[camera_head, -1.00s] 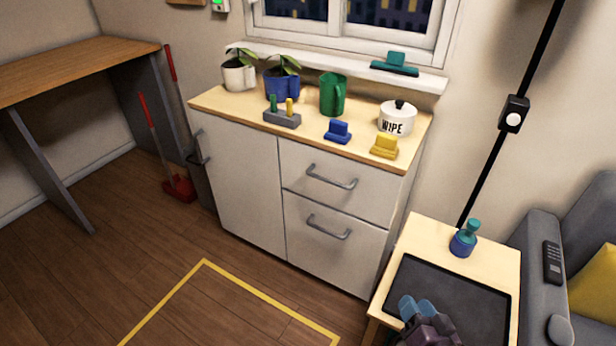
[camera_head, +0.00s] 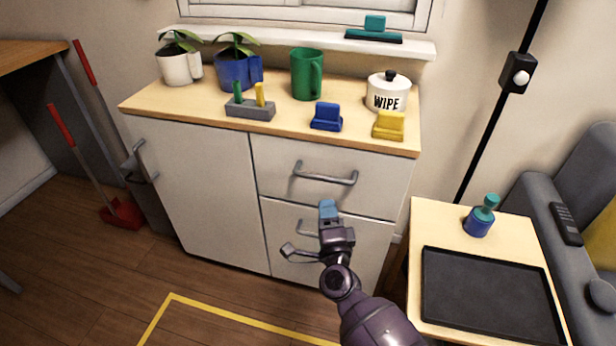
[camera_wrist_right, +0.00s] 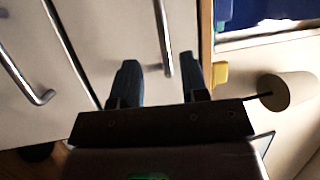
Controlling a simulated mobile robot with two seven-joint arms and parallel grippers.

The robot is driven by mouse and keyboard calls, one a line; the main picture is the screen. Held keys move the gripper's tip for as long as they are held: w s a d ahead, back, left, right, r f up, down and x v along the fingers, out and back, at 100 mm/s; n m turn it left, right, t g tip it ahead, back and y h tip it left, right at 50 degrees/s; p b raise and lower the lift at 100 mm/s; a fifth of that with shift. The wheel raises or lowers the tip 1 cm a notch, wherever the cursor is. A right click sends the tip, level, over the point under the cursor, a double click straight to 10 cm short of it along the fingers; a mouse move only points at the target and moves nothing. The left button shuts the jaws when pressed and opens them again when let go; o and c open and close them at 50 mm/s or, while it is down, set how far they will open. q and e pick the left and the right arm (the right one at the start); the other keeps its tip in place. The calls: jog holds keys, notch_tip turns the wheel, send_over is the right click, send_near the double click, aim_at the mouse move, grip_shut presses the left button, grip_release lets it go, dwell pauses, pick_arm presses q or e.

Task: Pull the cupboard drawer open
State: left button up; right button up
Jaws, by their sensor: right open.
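The white cupboard (camera_head: 205,190) has a tall door on the left and two drawers on the right, both closed. The upper drawer (camera_head: 275,172) has a grey bar handle (camera_head: 325,178), and the lower drawer has a similar handle (camera_head: 303,226), partly hidden by my right gripper. My right gripper (camera_head: 328,208) is in front of the drawers, just below the upper handle in the head view. In the right wrist view it is open (camera_wrist_right: 160,78), with the upper handle (camera_wrist_right: 165,45) showing between its fingertips; contact cannot be told. My left gripper is not in view.
The cupboard top (camera_head: 150,100) carries potted plants, a green mug (camera_head: 306,75), a WIPE pot (camera_head: 387,95) and small blue and yellow items. A side table (camera_head: 430,225) with a black tray (camera_head: 490,295) stands close on the right. Floor in front of the cupboard is clear.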

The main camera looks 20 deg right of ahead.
aim_at(321, 178)
jog(key=b+x, duration=0.1)
jog(key=x, duration=0.9)
jog(key=shift+w+d+r, duration=0.1)
jog(key=shift+w+r, duration=0.1)
grip_shut()
